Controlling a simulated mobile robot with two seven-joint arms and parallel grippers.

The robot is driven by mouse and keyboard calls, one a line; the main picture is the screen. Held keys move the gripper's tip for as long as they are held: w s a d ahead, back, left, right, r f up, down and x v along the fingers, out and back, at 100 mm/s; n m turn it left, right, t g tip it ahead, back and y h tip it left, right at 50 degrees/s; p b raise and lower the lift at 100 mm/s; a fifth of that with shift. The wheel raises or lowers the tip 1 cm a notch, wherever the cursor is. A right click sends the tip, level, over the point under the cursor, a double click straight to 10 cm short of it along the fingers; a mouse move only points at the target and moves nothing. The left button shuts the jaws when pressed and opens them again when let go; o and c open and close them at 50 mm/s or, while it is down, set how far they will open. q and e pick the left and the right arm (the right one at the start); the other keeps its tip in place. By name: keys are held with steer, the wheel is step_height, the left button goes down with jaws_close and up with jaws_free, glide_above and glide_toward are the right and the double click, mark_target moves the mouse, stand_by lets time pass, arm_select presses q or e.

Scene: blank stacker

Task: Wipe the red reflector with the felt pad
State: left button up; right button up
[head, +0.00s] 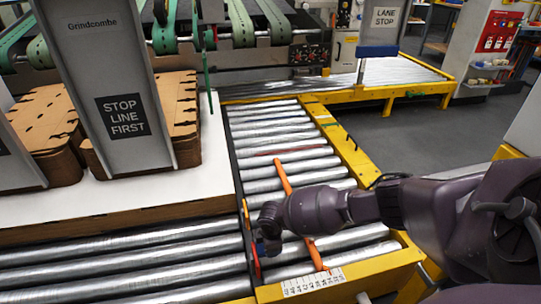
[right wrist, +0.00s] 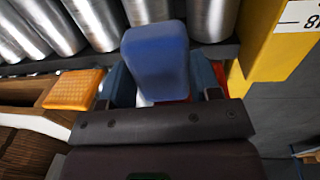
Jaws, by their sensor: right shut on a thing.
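My right gripper (head: 262,242) comes in from the right over the near end of the conveyor side rail. It is shut on the blue felt pad, whose blue edge shows in the head view (head: 260,249). In the right wrist view the blue pad (right wrist: 155,62) stands out between the fingers. The red reflector (head: 256,268) is a narrow red strip on the rail just below the gripper, partly covered by it. In the right wrist view only slivers of red show behind the pad and fingers. I cannot tell whether pad and reflector touch. My left gripper is not in view.
An orange reflector (right wrist: 74,91) sits on the same rail, a little farther along. An orange bar (head: 284,178) lies across the rollers (head: 275,143). Cardboard stacks (head: 176,110) and a grey "Stop line first" panel (head: 122,115) stand at left. A yellow frame (head: 350,155) edges the right.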

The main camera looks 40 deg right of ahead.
steer(key=shift+w+f, duration=0.1)
steer(key=shift+w, duration=0.15)
steer(key=shift+w+d, duration=0.1)
steer(key=shift+s+f+b, duration=0.15)
steer(key=shift+f+b, duration=0.3)
steer(key=shift+f, duration=0.3)
steer(key=shift+s+f+b, duration=0.15)
steer(key=shift+f+b, duration=0.25)
steer(key=shift+f, duration=0.35)
steer(key=shift+s+a+r+p, duration=0.15)
steer(key=shift+s+a+p, duration=0.2)
steer(key=shift+s+p, duration=0.25)
arm_select(q)
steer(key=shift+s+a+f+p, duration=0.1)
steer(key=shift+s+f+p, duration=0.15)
steer(key=shift+p, duration=0.3)
arm_select(e)
steer(key=shift+s+a, duration=0.55)
steer(key=shift+s, duration=0.35)
